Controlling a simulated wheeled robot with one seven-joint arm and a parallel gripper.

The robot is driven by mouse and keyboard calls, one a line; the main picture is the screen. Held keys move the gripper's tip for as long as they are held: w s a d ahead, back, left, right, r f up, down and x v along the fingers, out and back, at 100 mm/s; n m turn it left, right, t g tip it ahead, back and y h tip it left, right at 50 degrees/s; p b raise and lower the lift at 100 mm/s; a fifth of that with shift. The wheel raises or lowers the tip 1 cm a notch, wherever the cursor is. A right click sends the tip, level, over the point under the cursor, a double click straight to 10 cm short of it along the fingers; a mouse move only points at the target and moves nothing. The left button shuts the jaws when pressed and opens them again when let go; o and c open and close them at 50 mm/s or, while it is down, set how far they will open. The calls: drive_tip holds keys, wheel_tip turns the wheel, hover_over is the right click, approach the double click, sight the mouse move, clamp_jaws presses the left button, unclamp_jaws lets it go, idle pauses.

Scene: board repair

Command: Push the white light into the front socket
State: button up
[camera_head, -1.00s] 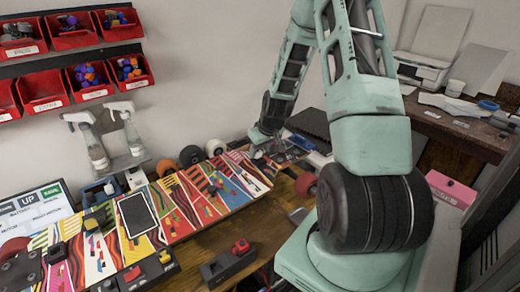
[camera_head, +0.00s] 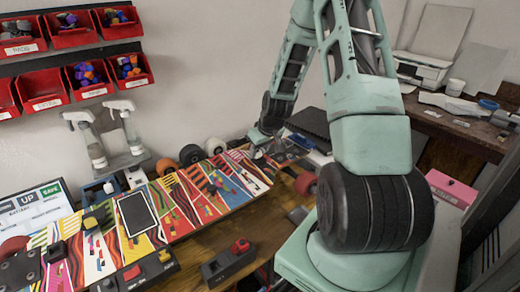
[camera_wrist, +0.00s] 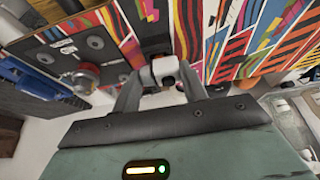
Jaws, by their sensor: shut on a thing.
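The white light (camera_wrist: 165,68) is a small white block with an orange-brown face. It sits between the fingers of my gripper (camera_wrist: 160,88), which is shut on it, close to the edge of the colourful striped board (camera_wrist: 240,50). A dark part (camera_wrist: 152,46) shows just behind the light on the board. I cannot tell whether it is the front socket or whether the light touches it. In the head view my gripper (camera_head: 262,142) is at the right end of the board (camera_head: 205,205); the light and socket cannot be made out there.
A dark plate with bolts and a red-and-grey wheel (camera_wrist: 86,78) lies left of my gripper in the wrist view. Spray bottles (camera_head: 92,145) stand behind the board. A black box with a red button (camera_head: 228,262) is in front. Red bins (camera_head: 45,88) hang at the left.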

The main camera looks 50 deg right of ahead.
sight(260, 151)
drive_tip(key=shift+f, duration=0.4)
idle(0.3)
drive_tip(key=o, duration=1.4)
drive_tip(key=shift+c, duration=0.2)
drive_tip(key=shift+r, duration=0.4)
drive_tip(key=shift+r+p, duration=0.9)
drive_tip(key=shift+r, duration=0.15)
drive_tip(key=shift+r, duration=0.2)
drive_tip(key=shift+r+p, duration=2.45)
drive_tip(key=shift+r, duration=0.5)
